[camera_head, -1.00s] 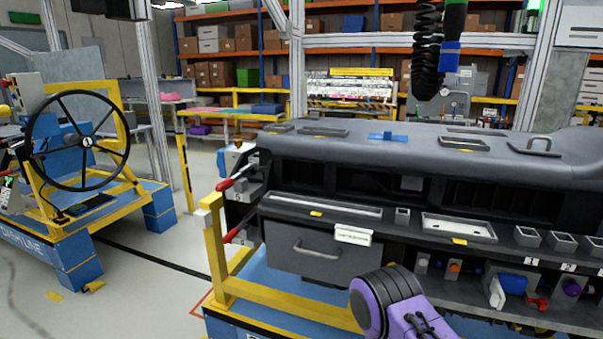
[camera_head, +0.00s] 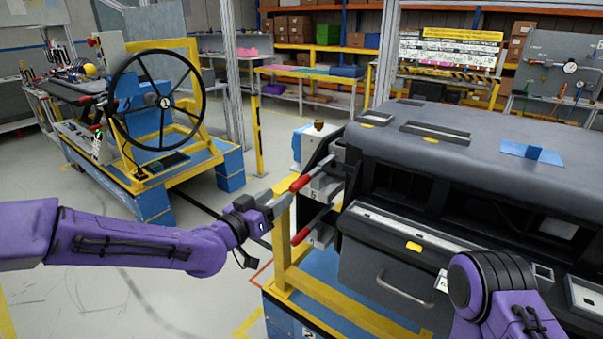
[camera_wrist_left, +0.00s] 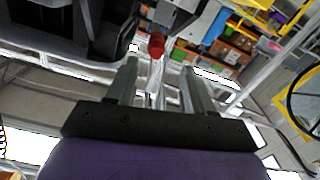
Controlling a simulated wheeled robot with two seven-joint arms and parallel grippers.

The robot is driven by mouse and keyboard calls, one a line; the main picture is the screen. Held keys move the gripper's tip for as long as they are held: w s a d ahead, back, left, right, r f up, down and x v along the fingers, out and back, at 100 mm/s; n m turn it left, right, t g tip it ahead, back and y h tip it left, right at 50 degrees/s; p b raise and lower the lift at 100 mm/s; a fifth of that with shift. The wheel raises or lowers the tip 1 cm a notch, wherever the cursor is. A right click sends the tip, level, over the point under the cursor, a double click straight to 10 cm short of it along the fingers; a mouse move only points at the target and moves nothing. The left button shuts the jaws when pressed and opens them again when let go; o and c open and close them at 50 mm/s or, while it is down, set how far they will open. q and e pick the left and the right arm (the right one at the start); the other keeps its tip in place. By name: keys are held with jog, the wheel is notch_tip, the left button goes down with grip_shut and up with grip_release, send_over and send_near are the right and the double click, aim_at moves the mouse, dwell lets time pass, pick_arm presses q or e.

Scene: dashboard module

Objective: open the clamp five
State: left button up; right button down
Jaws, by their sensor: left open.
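Two clamps with red handles sit on the left end of the dashboard module, one above the other. The upper red handle (camera_head: 301,183) points toward my left gripper, and a plate marked 5 (camera_head: 314,194) is just below it. The lower red handle (camera_head: 301,236) points down-left. My left gripper (camera_head: 264,212) is open and empty, just left of the upper handle. In the left wrist view, a red handle tip (camera_wrist_left: 156,45) lies beyond and roughly between the open fingers (camera_wrist_left: 160,80), not gripped. My right arm shows at the lower right; its gripper is out of view.
The grey dashboard (camera_head: 470,165) stands on a blue and yellow stand, whose yellow post (camera_head: 281,235) is close to my left gripper. A steering wheel rig (camera_head: 157,102) stands at the back left.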

aim_at(302, 182)
pick_arm(q)
jog(key=p+x, duration=0.1)
jog(key=x, duration=0.4)
jog(key=p+x, duration=0.1)
jog(key=x, duration=0.4)
jog(key=shift+s+d, duration=0.1)
jog(key=shift+d, duration=0.2)
jog(key=shift+f, duration=0.1)
grip_shut()
